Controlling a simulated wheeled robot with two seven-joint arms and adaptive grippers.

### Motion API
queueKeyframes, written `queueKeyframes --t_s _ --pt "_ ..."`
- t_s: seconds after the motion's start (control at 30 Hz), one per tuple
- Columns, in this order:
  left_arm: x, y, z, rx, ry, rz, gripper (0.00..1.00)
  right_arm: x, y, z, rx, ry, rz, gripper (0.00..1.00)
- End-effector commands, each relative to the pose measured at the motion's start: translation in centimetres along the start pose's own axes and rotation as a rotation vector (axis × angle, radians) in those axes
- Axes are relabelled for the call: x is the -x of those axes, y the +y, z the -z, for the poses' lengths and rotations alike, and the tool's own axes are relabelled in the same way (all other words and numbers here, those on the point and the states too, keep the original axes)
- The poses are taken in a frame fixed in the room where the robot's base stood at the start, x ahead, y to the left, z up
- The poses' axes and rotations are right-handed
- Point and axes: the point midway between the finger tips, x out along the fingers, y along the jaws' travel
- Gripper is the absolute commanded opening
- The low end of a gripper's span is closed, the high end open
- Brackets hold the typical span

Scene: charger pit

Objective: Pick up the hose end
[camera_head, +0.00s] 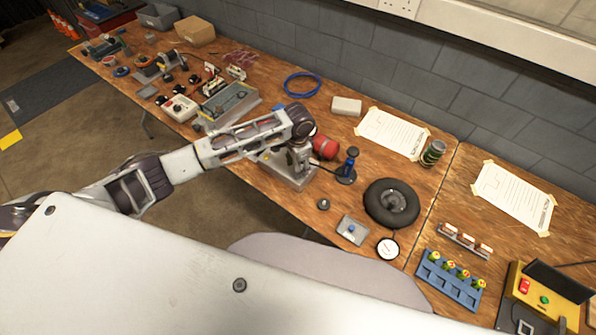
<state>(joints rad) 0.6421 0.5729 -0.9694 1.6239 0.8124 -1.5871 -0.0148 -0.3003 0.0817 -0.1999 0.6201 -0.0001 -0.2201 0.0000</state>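My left gripper (297,160) points down over a grey metal base plate (290,179) on the wooden bench, beside a red cylinder (325,147). Its fingers are small and partly hidden, so I cannot tell whether they are open or shut. A blue-and-black upright device (347,167) stands just right of the gripper. A black tyre (378,211) lies flat further right. A round white gauge (388,248) sits in front of it, with a short dark line running between them. I cannot clearly make out a hose end. My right gripper is not in view.
The bench (340,212) runs along a grey block wall. A blue cable coil (302,84) and white block (346,106) lie behind the gripper.

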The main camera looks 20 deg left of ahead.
Motion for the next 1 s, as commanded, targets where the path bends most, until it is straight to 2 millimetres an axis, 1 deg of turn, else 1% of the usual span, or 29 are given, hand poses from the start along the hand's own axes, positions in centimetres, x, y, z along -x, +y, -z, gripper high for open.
queueKeyframes --t_s 0.2,0.3,0.8,0.87,1.0 --pt "-2.3 0.2 0.0 0.001 -0.002 0.000 0.46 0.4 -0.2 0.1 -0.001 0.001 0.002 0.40" --pt "-2.9 0.3 0.0 0.000 0.000 0.000 0.46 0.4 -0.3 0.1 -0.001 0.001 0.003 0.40" --pt "-3.1 0.2 0.0 0.000 0.000 0.001 0.46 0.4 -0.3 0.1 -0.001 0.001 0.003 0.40" --pt "-3.1 0.2 0.0 0.000 0.000 0.001 0.40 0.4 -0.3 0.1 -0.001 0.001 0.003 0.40" --pt "-3.1 0.2 0.0 0.000 0.000 0.001 0.22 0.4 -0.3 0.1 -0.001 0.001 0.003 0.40"
